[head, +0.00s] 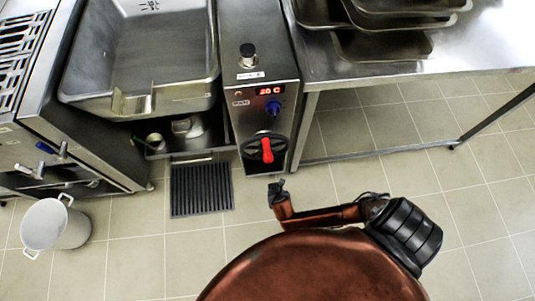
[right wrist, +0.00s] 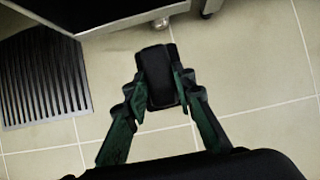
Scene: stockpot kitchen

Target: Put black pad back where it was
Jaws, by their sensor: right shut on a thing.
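My right gripper (head: 277,187) is small and dark in the head view, low in front of the steel control unit. In the right wrist view its two dark green fingers (right wrist: 160,92) are closed on both sides of a small black block with rounded edges, which looks like the black pad (right wrist: 159,68). The pad is held above the tiled floor; its lower part is hidden by the fingers. In the head view it cannot be told apart from the gripper. My left gripper is not in view.
A black ribbed floor grate (head: 202,190) lies left of the gripper. The control unit (head: 258,95) has a red-handled valve (head: 267,150). A white bucket (head: 54,226) stands at the left. A steel table (head: 480,45) holds trays (head: 380,45). Open tiled floor lies to the right.

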